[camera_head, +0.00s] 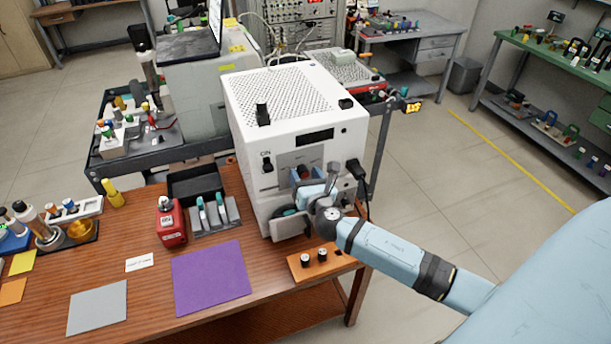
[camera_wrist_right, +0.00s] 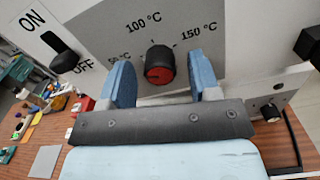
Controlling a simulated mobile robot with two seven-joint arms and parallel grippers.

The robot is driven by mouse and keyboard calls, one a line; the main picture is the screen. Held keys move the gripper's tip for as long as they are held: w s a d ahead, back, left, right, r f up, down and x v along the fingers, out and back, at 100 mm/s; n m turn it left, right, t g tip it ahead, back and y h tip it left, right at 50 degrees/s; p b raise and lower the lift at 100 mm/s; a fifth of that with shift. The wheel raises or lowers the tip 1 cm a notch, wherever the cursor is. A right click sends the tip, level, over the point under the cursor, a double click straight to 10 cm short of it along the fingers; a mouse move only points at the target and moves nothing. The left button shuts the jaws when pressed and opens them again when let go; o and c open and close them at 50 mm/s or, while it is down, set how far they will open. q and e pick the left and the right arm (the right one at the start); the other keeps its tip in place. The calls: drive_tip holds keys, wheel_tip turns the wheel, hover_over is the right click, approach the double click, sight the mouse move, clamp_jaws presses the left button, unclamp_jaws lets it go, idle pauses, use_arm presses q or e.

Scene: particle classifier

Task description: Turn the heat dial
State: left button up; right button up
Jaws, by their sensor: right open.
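The heat dial (camera_wrist_right: 160,65) is a black knob with a red face on the front panel of the white particle classifier (camera_head: 340,122). Labels reading 50, 100 and 150 °C surround it in the right wrist view. My right gripper (camera_wrist_right: 163,75) is open, with its blue fingers on either side of the dial. Contact with the dial cannot be made out. In the head view my right gripper (camera_head: 303,178) is at the machine's front and partly covers the dial area. My left gripper is not in view.
An ON/OFF switch (camera_wrist_right: 64,60) is left of the dial. An orange block with two knobs (camera_head: 307,265) sits below my right arm. A purple mat (camera_head: 210,277), red container (camera_head: 171,225) and grey rack (camera_head: 215,218) are on the wooden table. Open floor lies right of the machine.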

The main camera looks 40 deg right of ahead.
drive_tip(key=c, duration=0.9)
